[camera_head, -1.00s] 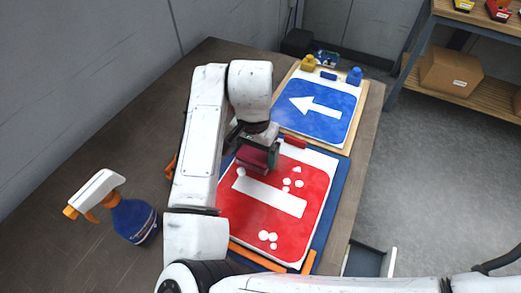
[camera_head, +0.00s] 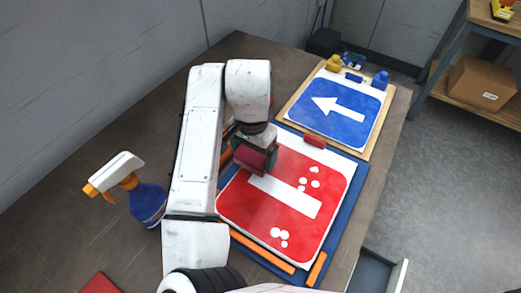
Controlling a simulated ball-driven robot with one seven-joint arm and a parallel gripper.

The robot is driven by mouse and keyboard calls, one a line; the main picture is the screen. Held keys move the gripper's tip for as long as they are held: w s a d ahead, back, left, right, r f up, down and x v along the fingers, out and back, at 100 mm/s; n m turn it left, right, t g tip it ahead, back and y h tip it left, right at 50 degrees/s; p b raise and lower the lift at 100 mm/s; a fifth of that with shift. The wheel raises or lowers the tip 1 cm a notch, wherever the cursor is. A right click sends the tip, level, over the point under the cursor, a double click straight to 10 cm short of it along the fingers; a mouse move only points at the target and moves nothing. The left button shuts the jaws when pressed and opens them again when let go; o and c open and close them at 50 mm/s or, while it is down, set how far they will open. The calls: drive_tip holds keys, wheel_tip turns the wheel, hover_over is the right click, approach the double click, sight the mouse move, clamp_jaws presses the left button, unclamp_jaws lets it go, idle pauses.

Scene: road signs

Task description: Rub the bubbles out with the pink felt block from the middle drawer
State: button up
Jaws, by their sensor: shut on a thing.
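My gripper (camera_head: 253,152) is shut on a dark pink felt block (camera_head: 252,160), over the upper left part of the red sign (camera_head: 270,213). The block is at or just above the sign's face; I cannot tell if it touches. White bubbles show on the red face: one group (camera_head: 309,181) right of the white bar (camera_head: 285,196), another group (camera_head: 279,236) near the lower edge. My arm hides the sign's left edge. An open drawer (camera_head: 372,271) shows at the bottom right, below the bench edge.
A blue arrow sign (camera_head: 335,112) lies on a wooden board behind the red sign. A spray bottle (camera_head: 147,203) stands on the bench at left. Orange strips (camera_head: 262,252) and a small red block (camera_head: 314,141) border the red sign. A shelf with a cardboard box (camera_head: 482,85) stands at right.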

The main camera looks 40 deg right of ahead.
sight(275, 176)
drive_tip(key=shift+w+a, duration=0.15)
drive_tip(key=shift+a, duration=0.3)
drive_tip(key=shift+s+d+r+p, duration=0.1)
drive_tip(key=shift+s+d+p, duration=0.2)
drive_tip(key=shift+s, duration=0.35)
drive_tip(key=shift+s+d+p, duration=0.3)
drive_tip(key=shift+s, duration=0.3)
drive_tip(key=shift+s+d+f+p, duration=0.1)
drive_tip(key=shift+s+d, duration=0.2)
drive_tip(key=shift+s, duration=0.35)
drive_tip(key=shift+s+d+f+p, duration=0.1)
drive_tip(key=shift+s+d, duration=0.2)
drive_tip(key=shift+s, duration=0.35)
drive_tip(key=shift+s+d+p, duration=0.1)
drive_tip(key=shift+s+d, duration=0.2)
drive_tip(key=shift+s, duration=0.35)
drive_tip(key=shift+s+d+r+p, duration=0.15)
drive_tip(key=shift+s+d, duration=0.2)
drive_tip(key=shift+s, duration=0.5)
drive_tip(key=shift+s+d+p, duration=0.15)
drive_tip(key=shift+s+d, duration=0.15)
drive_tip(key=shift+s, duration=0.6)
drive_tip(key=shift+s+d+r+p, duration=0.15)
drive_tip(key=shift+s+d, duration=0.2)
drive_tip(key=shift+s, duration=0.5)
drive_tip(key=shift+s+d, duration=0.1)
drive_tip(key=shift+s, duration=0.05)
drive_tip(key=shift+s, duration=0.1)
